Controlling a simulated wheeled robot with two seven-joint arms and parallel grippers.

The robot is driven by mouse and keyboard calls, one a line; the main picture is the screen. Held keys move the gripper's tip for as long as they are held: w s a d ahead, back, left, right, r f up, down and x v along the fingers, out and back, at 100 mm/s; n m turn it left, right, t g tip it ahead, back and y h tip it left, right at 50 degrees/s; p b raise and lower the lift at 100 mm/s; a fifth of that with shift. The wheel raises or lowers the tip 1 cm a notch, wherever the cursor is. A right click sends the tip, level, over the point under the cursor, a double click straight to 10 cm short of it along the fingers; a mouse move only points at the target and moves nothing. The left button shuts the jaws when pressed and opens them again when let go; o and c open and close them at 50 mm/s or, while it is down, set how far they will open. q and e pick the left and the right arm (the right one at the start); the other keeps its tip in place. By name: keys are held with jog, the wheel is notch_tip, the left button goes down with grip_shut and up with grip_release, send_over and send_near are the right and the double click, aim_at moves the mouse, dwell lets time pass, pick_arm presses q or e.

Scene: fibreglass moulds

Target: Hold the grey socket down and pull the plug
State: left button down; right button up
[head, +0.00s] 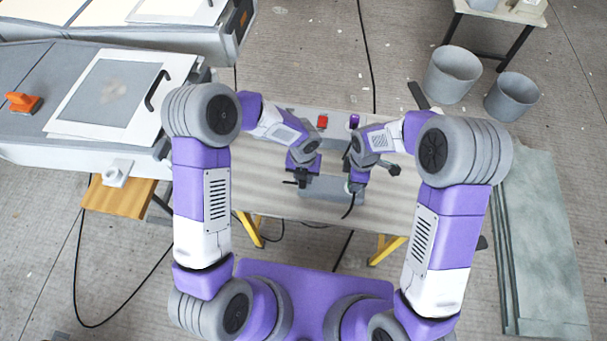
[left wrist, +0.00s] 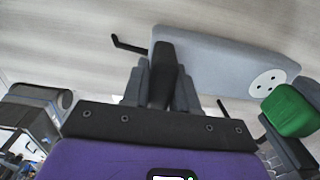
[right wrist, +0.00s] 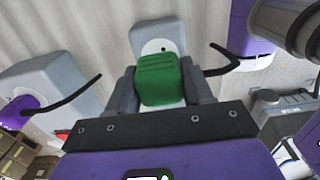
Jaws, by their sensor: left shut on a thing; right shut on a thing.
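The grey socket (head: 330,195) is a long block lying on the bench. In the left wrist view the socket (left wrist: 215,62) shows a round white face with small holes at one end. My left gripper (head: 300,180) is shut on the socket's other end, where a dark part sits between the fingers (left wrist: 163,80). My right gripper (head: 355,182) is shut on the green plug (right wrist: 161,80). In the left wrist view the plug (left wrist: 293,112) is beside the white face, which is uncovered, so the two look apart. The plug covers part of the face in the right wrist view.
The bench (head: 385,205) has bare room on both sides of my grippers. A red item (head: 322,121) and a purple item (head: 354,121) are at its back. A black cord (head: 350,208) hangs by my right gripper. Two grey buckets (head: 452,74) stand at the back right.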

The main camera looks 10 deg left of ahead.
jog(key=shift+r, duration=1.9)
jog(key=shift+r, duration=2.5)
pick_arm(q)
jog(key=c, duration=0.8)
grip_release()
notch_tip(320, 180, up, 12)
jog(key=shift+r, duration=0.1)
pick_arm(e)
jog(key=shift+s+f, duration=0.1)
